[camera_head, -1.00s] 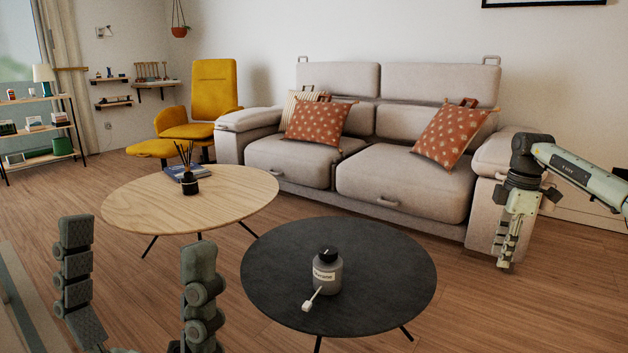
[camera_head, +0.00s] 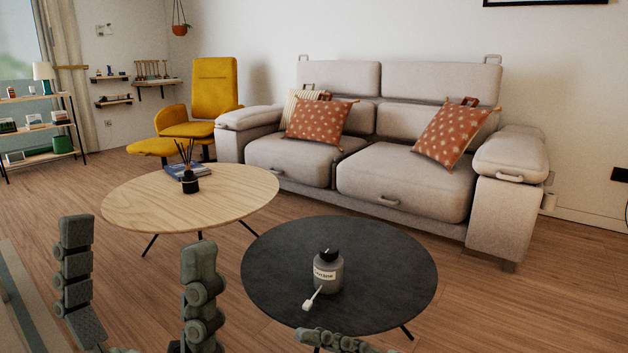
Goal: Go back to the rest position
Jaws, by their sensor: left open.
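My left gripper (camera_head: 137,246) is at the bottom left, its two jointed grey fingers upright and wide apart. Nothing is between them, and it is clear of the tables. Part of my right gripper (camera_head: 342,341) shows at the bottom edge, in front of the black table's near rim. Only a grey jointed finger piece shows there, so its opening is hidden. A grey labelled jar (camera_head: 328,274) with a black lid stands upright on the round black table (camera_head: 390,265). A small white-headed stick (camera_head: 311,301) is in front of the jar. Neither gripper is seen touching them.
A round wooden table (camera_head: 130,205) stands behind my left gripper, with a blue book (camera_head: 183,172) and a dark reed diffuser (camera_head: 190,183) on it. A grey sofa (camera_head: 400,180) and a yellow chair (camera_head: 214,90) stand behind. The floor at right is clear.

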